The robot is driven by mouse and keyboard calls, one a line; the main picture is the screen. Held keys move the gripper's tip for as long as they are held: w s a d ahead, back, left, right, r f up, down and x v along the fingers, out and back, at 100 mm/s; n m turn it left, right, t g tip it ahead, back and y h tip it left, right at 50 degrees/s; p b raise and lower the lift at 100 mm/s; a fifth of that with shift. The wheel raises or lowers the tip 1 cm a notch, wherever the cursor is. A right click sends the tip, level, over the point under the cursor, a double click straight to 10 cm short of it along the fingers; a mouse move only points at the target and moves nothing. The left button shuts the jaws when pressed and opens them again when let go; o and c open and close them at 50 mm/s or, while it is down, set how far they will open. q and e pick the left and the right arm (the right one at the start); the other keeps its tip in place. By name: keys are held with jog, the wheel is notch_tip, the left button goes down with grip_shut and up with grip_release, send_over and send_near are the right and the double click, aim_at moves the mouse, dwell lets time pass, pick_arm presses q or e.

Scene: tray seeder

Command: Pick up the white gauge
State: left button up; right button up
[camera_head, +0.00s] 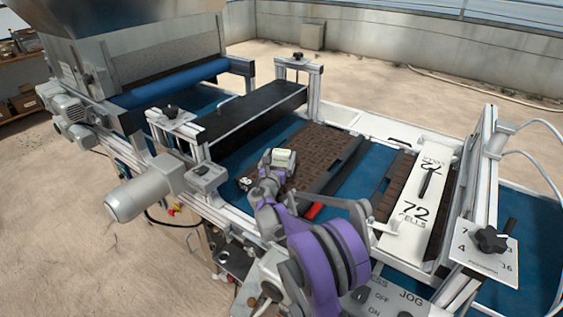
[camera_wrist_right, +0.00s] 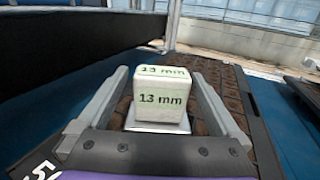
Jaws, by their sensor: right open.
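The white gauge (camera_wrist_right: 160,98) is a small block marked "13 mm" on its top and near face. In the right wrist view it stands between the two fingers of my right gripper (camera_wrist_right: 158,112), with gaps showing on both sides. In the head view the gauge (camera_head: 283,158) is a pale block at the end of my right gripper (camera_head: 272,162), over the brown cell tray (camera_head: 322,150). The gripper is open around the gauge. The gauge's underside is hidden, and a pale flat surface shows at its base. My left gripper is not in view.
The tray lies on a blue belt (camera_head: 362,186). A black crossbar (camera_head: 252,115) spans the belt behind the gripper. A white "72 cells" plate (camera_head: 412,222) and an upright metal frame (camera_head: 478,170) stand to the right. A red object (camera_head: 314,211) lies near my right arm.

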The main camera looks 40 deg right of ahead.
aim_at(283, 150)
jog(key=x, duration=0.4)
jog(key=shift+w+d, duration=0.1)
jog(key=shift+d, duration=0.25)
jog(key=shift+r, duration=0.1)
jog(key=shift+c, duration=0.2)
jog(key=c, duration=1.5)
